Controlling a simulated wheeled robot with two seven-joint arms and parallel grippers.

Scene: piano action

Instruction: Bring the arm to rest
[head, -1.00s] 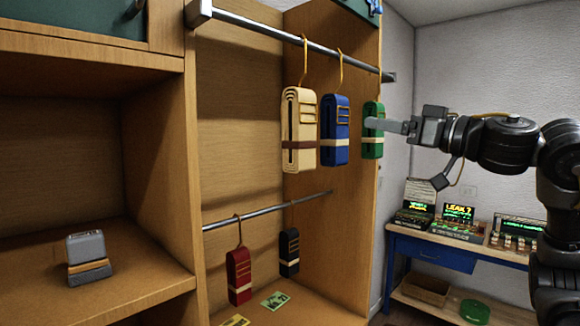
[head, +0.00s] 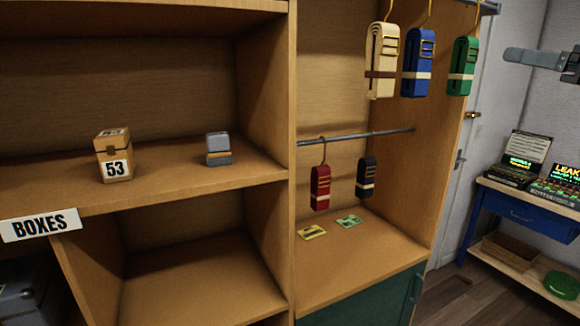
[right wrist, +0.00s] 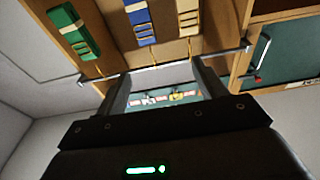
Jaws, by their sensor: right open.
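My right gripper (head: 540,58) is at the upper right edge of the head view, to the right of the hanging bundles and apart from them. In the right wrist view its two fingers (right wrist: 160,92) are spread with nothing held between them. A green bundle (head: 463,66), a blue bundle (head: 418,62) and a cream bundle (head: 382,62) hang from hooks on the upper rail. They also show at the top of the right wrist view, with the green one (right wrist: 74,34) at the left. My left gripper is not in view.
A red bundle (head: 320,188) and a black bundle (head: 366,178) hang from the lower rail (head: 350,138). A box marked 53 (head: 113,156) and a small grey item (head: 218,149) stand on the left shelf. A blue table (head: 525,214) with display panels stands at the right.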

